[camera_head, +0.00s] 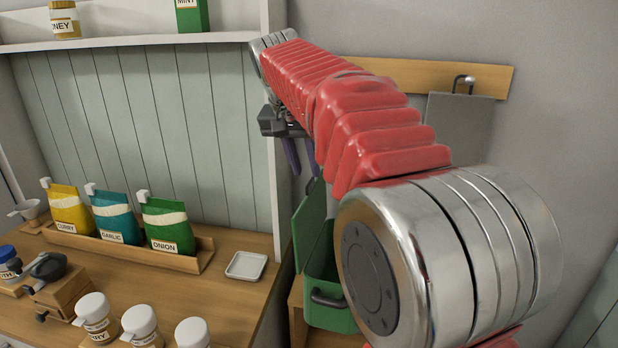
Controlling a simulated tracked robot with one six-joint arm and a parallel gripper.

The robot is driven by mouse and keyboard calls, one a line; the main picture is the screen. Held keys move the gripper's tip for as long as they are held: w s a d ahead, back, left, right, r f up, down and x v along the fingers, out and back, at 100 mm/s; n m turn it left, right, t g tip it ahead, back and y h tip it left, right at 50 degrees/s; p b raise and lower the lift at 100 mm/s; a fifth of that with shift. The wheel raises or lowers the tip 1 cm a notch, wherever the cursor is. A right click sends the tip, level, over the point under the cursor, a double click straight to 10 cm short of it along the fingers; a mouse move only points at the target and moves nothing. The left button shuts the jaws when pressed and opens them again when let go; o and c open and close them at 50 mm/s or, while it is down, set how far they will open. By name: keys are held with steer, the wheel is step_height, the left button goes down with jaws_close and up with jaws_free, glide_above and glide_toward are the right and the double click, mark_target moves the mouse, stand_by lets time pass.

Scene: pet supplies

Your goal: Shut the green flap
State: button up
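The green flap (309,222) stands raised and tilted at the left of a green box (323,262), so the box is open. A dark handle (328,299) is on the front of the box. My arm hides the right part of the box. My gripper (301,156) hangs above the flap, with its two purple fingers pointing down and a gap between them. The gripper looks open, and I see nothing between the fingers. It appears apart from the flap, though the depth between them is hard to judge.
The box sits on a low wooden surface (297,310) right of the counter (215,305). The counter holds several seasoning bags in a wooden tray (205,255), a white dish (246,265) and white-capped jars (140,322). A grey board (460,125) hangs from a wall rail.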

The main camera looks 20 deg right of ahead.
mark_target(310, 181)
steer(key=shift+x, duration=2.2)
jaws_close()
